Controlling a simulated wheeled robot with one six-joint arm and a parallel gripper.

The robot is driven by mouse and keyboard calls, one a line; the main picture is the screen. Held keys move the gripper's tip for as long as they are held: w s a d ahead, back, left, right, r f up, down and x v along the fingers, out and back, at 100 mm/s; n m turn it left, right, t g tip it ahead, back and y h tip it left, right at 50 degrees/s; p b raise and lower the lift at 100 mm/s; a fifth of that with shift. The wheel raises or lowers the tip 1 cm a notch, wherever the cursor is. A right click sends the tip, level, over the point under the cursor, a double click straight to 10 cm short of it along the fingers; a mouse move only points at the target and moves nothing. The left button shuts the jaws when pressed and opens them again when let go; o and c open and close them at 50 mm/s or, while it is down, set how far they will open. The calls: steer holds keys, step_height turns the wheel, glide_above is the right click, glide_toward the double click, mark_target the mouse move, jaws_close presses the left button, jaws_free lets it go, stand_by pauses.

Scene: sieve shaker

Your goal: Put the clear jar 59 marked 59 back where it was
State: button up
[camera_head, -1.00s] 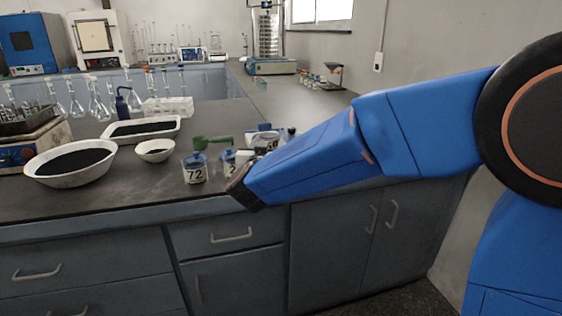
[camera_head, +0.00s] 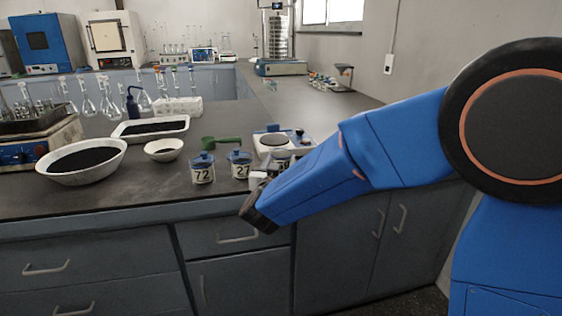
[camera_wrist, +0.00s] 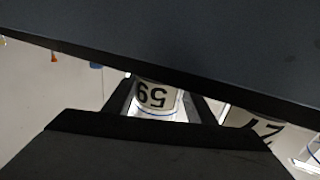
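The clear jar 59 (camera_wrist: 156,96) shows in the wrist view between the two dark fingers of my gripper (camera_wrist: 160,108), its label upside down. Pale strips lie on both sides of it, and I cannot tell whether the fingers touch it. In the head view the jar (camera_head: 281,160) is partly hidden behind my arm, just right of jar 27 (camera_head: 240,164). My gripper (camera_head: 258,182) is low at the bench's front edge there, its fingers mostly hidden. I cannot tell whether the jar rests on the bench.
Blue-lidded jar 72 (camera_head: 203,168) stands left of jar 27. A green scoop (camera_head: 220,142) lies behind them. A balance (camera_head: 283,139) stands behind jar 59.

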steer(key=o, duration=0.3)
steer(key=shift+r, duration=0.15)
steer(key=s+a, duration=0.1)
steer(key=s, duration=1.1)
steer(key=shift+a, duration=0.2)
